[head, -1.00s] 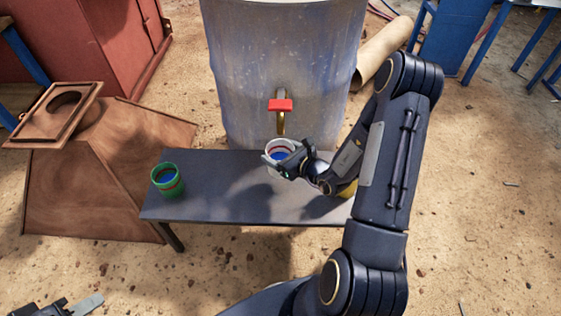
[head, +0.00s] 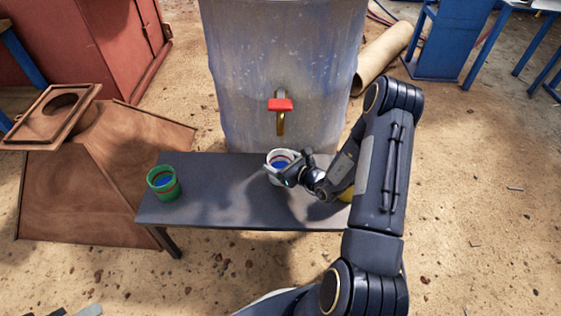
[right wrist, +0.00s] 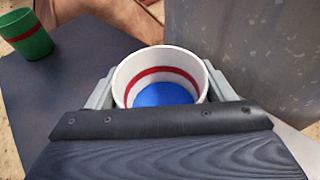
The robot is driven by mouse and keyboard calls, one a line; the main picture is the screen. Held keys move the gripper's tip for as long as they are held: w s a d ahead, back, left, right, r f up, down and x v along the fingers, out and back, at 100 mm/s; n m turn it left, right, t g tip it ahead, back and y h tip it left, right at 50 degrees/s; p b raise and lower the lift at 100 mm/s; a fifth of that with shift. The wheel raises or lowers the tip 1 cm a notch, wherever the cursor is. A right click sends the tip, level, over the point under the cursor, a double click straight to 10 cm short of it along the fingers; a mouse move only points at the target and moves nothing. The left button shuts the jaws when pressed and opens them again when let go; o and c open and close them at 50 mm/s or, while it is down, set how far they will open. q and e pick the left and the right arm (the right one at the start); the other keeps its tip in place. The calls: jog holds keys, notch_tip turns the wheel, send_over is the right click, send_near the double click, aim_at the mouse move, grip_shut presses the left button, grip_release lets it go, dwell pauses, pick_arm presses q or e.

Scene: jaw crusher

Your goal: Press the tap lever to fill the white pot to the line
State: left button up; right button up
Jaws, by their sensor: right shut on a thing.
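The white pot (head: 279,156) is at the bench below and slightly in front of the tap. It also shows in the right wrist view (right wrist: 205,90), with blue liquid inside, below a red line around its inner wall. My right gripper (head: 287,178) is shut on the pot, one finger on each side. The red tap lever (head: 280,105) sits on a brass tap (head: 281,125) on the tank, and nothing touches it. I see no stream from the tap. Only a scrap of my left gripper (head: 88,311) shows at the bottom left edge.
A green pot (head: 161,191) with a red band and blue contents stands at the left end of the grey bench (head: 225,210). A yellow thing (head: 347,194) is mostly hidden behind my right arm. The big grey tank (head: 280,60) stands behind. The bench's middle is clear.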

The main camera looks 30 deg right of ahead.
jog(key=o, duration=1.3)
jog(key=shift+f, duration=0.1)
